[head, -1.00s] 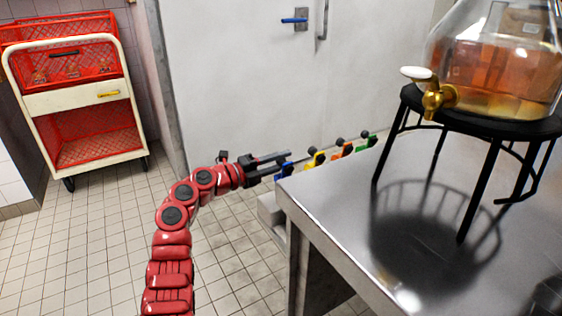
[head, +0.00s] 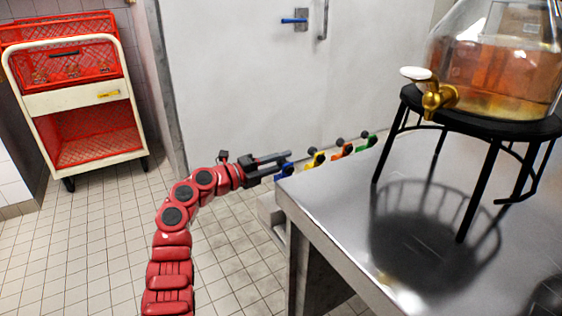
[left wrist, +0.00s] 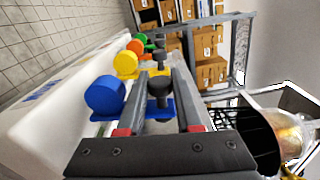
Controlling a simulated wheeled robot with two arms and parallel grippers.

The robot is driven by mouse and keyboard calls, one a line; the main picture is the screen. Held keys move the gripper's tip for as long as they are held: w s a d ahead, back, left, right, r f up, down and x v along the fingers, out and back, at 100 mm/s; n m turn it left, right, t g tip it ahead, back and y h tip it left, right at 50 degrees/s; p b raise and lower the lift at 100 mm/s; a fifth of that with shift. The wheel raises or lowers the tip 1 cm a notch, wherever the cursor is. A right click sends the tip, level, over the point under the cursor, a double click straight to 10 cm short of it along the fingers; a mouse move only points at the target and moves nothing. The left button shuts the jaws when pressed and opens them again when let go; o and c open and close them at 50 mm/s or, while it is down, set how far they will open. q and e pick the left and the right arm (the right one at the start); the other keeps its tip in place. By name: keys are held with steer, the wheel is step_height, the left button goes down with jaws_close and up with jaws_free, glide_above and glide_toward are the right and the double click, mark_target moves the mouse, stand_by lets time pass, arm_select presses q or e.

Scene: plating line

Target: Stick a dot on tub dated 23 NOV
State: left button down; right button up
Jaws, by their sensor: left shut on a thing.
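A row of coloured dispensers runs along the far edge of the steel table: blue (head: 285,170), yellow (head: 314,160), orange (head: 343,151) and green (head: 368,141), with dark round knobs. In the left wrist view, the blue roll (left wrist: 105,96), yellow roll (left wrist: 126,64) and orange roll (left wrist: 136,47) sit on a white body. My left gripper (head: 288,158) is at the blue end; its fingers (left wrist: 161,90) are shut on a dark knob (left wrist: 160,84) above a blue tab (left wrist: 160,108). No dated tub can be made out. My right gripper is out of view.
The steel table (head: 330,220) holds a glass drinks dispenser (head: 500,75) with a brass tap on a black wire stand (head: 490,125). A cream cart (head: 85,100) with red crates stands at the left. The tiled floor between is clear.

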mark_target(292, 172)
arm_select(q)
steer(key=shift+s+d+r+m, duration=0.15)
steer(key=shift+s+d+m, duration=0.25)
steer(key=shift+m, duration=0.4)
steer(key=shift+s+d+m+p, duration=0.3)
steer(key=shift+s+d+m, duration=0.25)
steer(key=shift+s+m, duration=0.5)
steer(key=m, duration=0.1)
steer(key=s+d+m, duration=0.1)
steer(key=m, duration=0.1)
steer(key=shift+s+f+b, duration=0.1)
steer(key=shift+f+b, duration=0.3)
steer(key=s+f+m+b, duration=0.1)
steer(key=m, duration=0.1)
steer(key=s+d+f+m+b, duration=0.1)
steer(key=m+b, duration=0.1)
steer(key=s+d+m+b, duration=0.1)
steer(key=m, duration=0.1)
steer(key=shift+d+f, duration=0.2)
steer(key=shift+f, duration=0.2)
steer(key=shift+s+d+f+m+b, duration=0.15)
steer(key=shift+s+f+m+b, duration=0.2)
steer(key=shift+m, duration=0.25)
steer(key=shift+s+d+f+m+b, duration=0.1)
steer(key=shift+f+m+b, duration=0.15)
steer(key=shift+m+b, duration=0.25)
steer(key=shift+s+d+f, duration=0.15)
steer(key=shift+f, duration=0.25)
steer(key=shift+s+f, duration=0.1)
steer(key=shift+f, duration=0.05)
